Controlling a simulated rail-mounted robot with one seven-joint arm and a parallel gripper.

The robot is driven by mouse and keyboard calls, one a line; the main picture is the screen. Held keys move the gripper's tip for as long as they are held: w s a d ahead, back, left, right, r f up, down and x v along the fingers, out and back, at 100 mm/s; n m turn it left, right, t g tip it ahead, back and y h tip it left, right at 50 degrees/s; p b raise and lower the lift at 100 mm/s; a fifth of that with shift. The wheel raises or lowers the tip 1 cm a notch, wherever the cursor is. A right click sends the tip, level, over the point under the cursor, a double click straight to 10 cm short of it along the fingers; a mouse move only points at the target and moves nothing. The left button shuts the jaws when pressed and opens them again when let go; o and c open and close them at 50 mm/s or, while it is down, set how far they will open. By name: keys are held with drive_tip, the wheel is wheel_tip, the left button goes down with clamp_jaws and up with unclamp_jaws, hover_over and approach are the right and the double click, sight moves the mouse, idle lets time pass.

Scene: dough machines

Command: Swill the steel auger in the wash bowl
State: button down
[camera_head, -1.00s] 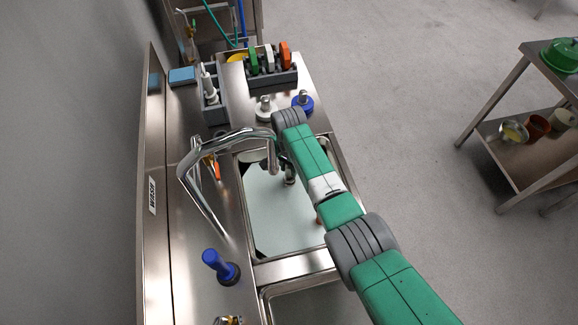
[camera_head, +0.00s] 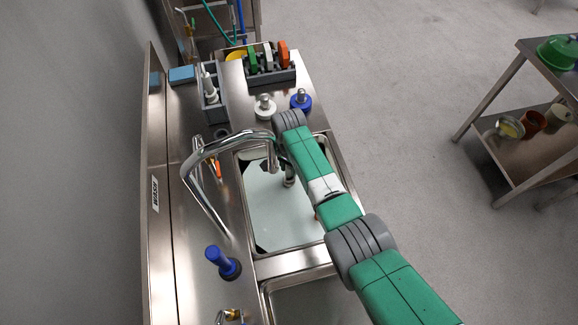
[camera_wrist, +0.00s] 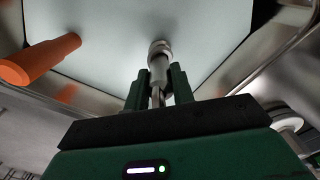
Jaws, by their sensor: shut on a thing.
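The wash bowl (camera_head: 282,232) is a rectangular steel sink basin with a pale, flat surface inside that looks like water. My gripper (camera_wrist: 159,84) points into this basin and is shut on a steel, stepped, round-ended piece, which I take to be the steel auger (camera_wrist: 158,58). In the head view the auger (camera_head: 289,179) shows as a short metal piece over the pale surface, beside my wrist. The far part of the auger is hidden or under the surface; I cannot tell how deep it reaches. My arm and the tap cover most of my gripper in the head view.
A chrome tap (camera_head: 213,150) arches over the basin close to my gripper. An orange cylinder (camera_wrist: 40,60) juts at the basin's edge in the wrist view. White (camera_head: 265,106) and blue (camera_head: 302,100) round pieces stand behind the basin. A blue-handled tool (camera_head: 222,262) stands at front left.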

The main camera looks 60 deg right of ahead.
wheel_tip(320, 180, up, 16)
drive_tip(key=p, duration=1.4)
drive_tip(key=shift+r, duration=0.1)
idle(0.5)
wheel_tip(320, 180, up, 4)
drive_tip(key=p, duration=0.3)
drive_tip(key=shift+p, duration=0.4)
